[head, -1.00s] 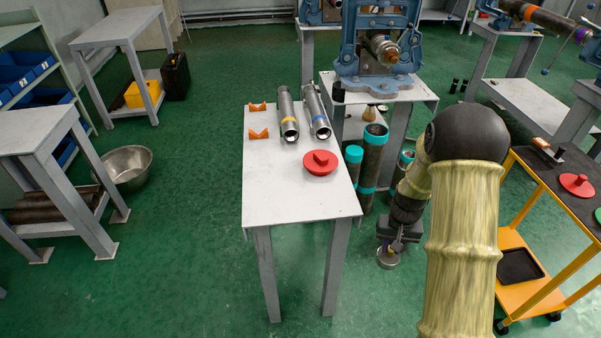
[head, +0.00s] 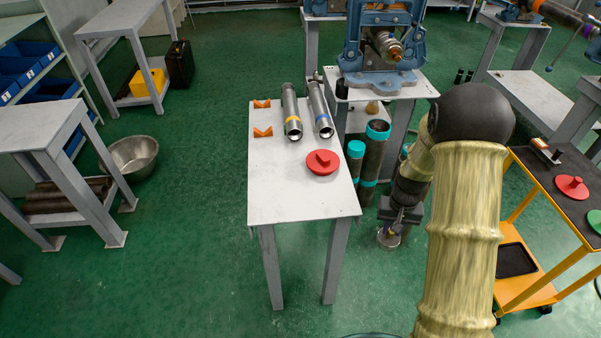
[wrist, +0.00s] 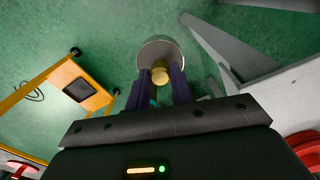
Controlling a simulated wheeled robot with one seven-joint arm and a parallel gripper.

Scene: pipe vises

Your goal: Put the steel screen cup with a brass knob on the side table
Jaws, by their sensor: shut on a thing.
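The steel screen cup (wrist: 158,47) hangs below my gripper (wrist: 158,88) in the wrist view, with its brass knob (wrist: 159,72) between the two dark fingers. My gripper is shut on the knob. In the head view the cup (head: 388,239) is small and low, in the air right of the front end of a grey-white table (head: 285,198). The table's front right leg stands left of the cup. I cannot tell for certain whether this is the side table.
On that table lie two steel tubes (head: 291,110), a red knobbed disc (head: 323,162) and orange V-blocks (head: 262,131). Teal-capped pipes (head: 374,150) stand beside it. A yellow cart (head: 523,290) is at right. The table's front half is clear.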

